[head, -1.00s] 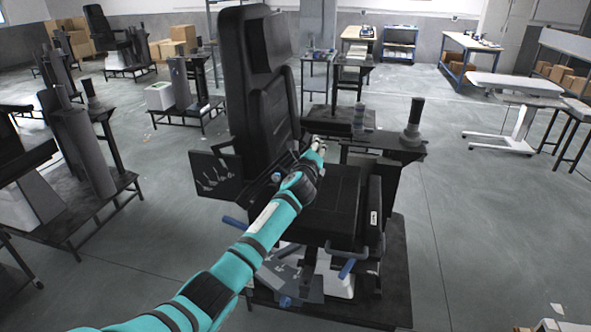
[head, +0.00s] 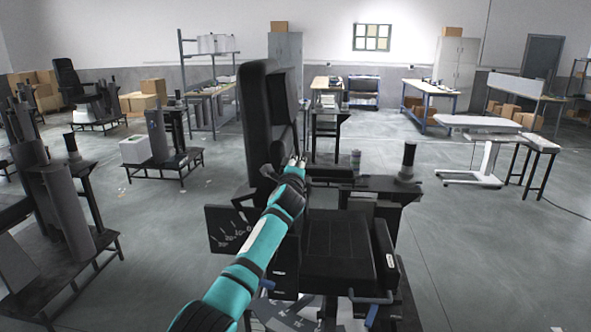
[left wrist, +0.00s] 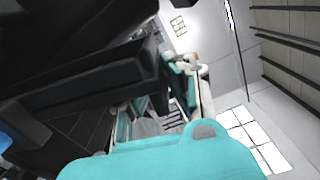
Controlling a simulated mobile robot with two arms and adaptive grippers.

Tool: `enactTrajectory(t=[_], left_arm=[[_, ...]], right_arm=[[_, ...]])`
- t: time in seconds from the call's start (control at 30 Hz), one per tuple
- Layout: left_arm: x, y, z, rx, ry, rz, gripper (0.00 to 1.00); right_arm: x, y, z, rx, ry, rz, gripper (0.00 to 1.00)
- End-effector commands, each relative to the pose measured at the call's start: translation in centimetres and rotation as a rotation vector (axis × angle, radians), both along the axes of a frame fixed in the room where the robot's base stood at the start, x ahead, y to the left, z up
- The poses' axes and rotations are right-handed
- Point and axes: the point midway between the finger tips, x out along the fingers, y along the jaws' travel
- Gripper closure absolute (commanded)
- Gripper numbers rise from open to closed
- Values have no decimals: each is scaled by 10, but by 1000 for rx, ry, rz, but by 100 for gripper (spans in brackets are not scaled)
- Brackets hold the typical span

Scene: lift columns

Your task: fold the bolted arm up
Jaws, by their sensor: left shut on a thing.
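A black seat with a tall backrest (head: 258,115) and a flat cushion (head: 340,248) stands in front of me. My left gripper (head: 295,163) is at the front face of the backrest, above the cushion. It is shut, apparently on the bolted arm, which the gripper and my teal arm mostly hide in the head view. In the left wrist view a dark long bar (left wrist: 115,75), seemingly that arm, runs tilted up to the left gripper (left wrist: 188,68). The exact contact is hard to make out. My right gripper is in neither view.
A dark panel with pale markings (head: 228,230) sticks out left of the seat. A side stand with a dark post (head: 407,160) is at its right. More seats and columns (head: 55,195) stand at the left. Open floor (head: 480,250) lies at the right.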

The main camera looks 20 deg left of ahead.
Motion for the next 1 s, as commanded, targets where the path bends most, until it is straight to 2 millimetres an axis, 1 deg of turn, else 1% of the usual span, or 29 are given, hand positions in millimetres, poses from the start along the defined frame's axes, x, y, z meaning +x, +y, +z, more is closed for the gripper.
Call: enactTrajectory(t=[0.3, 0.33, 0.47, 0.5, 0.83, 0.93, 1.0], left_arm=[[0, 0, -2, 1, 3, 2, 100], [0, 0, -2, 1, 3, 2, 84], [0, 0, -2, 1, 3, 1, 67], [0, 0, -2, 1, 3, 1, 65], [-3, -1, -1, 2, 1, 1, 65], [-11, -2, -1, 3, 0, 2, 65], [-19, -4, -2, 3, 0, 1, 65]], right_arm=[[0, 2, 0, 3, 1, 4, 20], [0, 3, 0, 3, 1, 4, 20], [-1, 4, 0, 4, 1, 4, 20], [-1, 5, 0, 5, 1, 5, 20], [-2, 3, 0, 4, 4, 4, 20], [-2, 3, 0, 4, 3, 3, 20], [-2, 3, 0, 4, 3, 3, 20]])
